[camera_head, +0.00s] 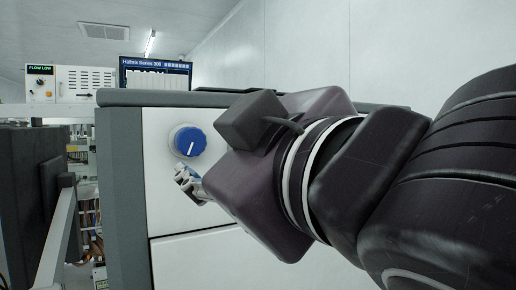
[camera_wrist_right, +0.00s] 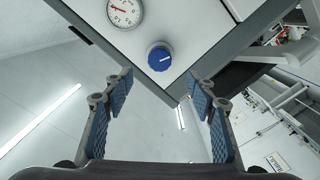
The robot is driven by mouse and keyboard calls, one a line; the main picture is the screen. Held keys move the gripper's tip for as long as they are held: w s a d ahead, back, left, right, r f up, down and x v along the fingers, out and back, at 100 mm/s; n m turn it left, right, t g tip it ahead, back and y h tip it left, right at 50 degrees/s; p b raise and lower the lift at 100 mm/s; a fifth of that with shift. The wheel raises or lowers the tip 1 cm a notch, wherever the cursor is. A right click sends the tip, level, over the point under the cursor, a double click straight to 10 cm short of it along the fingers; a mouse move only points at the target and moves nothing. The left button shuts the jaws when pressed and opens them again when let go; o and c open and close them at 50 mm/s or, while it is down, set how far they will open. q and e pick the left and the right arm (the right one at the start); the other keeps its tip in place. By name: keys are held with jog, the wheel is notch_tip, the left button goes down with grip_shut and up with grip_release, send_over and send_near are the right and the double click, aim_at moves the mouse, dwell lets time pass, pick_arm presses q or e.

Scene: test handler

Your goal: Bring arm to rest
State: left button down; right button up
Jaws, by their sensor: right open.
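My right arm crosses the head view from the right, in front of a white and grey machine cabinet (camera_head: 190,227). My right gripper (camera_head: 187,185) is mostly hidden behind its own wrist, just below a blue knob (camera_head: 190,141) on the white panel. In the right wrist view my right gripper (camera_wrist_right: 160,88) is open, with its blue-padded fingers apart and nothing between them. The blue knob (camera_wrist_right: 160,57) shows beyond the fingertips, apart from them. My left gripper is in neither view.
A round gauge (camera_wrist_right: 125,12) sits on the panel near the knob. A device with a green display (camera_head: 42,83) and a screen (camera_head: 156,75) stand behind at the left. A dark unit (camera_head: 30,195) is at the left edge. A pale wall (camera_head: 290,50) is behind.

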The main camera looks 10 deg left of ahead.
jog(key=shift+s+d, duration=0.25)
jog(key=shift+s, duration=0.05)
